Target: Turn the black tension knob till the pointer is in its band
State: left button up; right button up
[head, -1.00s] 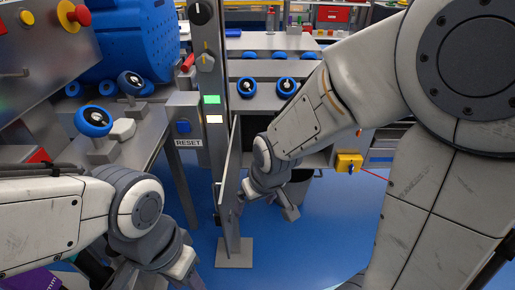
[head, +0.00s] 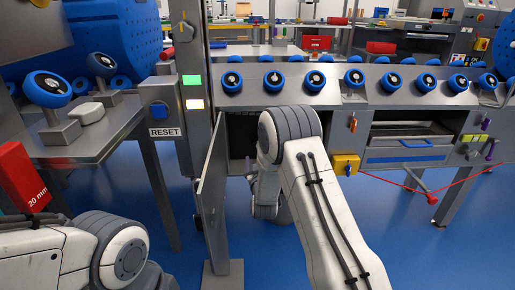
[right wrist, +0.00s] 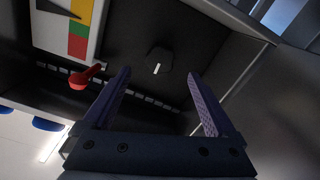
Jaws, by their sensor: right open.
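A dark knob (right wrist: 160,58) with a white mark is on the dark back wall of the cabinet in the right wrist view. My right gripper (right wrist: 159,75) is open and empty, its purple fingers pointing toward the knob and either side of it in the picture. A white gauge plate (right wrist: 48,40) with yellow, green and red bands is at the upper left; a dark pointer shape (right wrist: 58,9) lies across it, its tip near the coloured bands. In the head view my right arm hides the knob and gauge. My left gripper is out of the picture.
A red handle (right wrist: 84,78) sticks out left of my right gripper. In the head view the open cabinet door (head: 212,185) stands left of my right arm. A post with a RESET button (head: 159,111) is at the left, blue dials (head: 273,80) line the bench above.

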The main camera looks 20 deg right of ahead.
jog(key=b+x, duration=0.3)
jog(key=x, duration=0.5)
jog(key=shift+w+f, duration=0.15)
jog(key=shift+w, duration=0.1)
jog(key=shift+w+d, duration=0.2)
jog(key=shift+w, duration=0.3)
jog(key=c, duration=1.4)
jog(key=shift+m, duration=0.4)
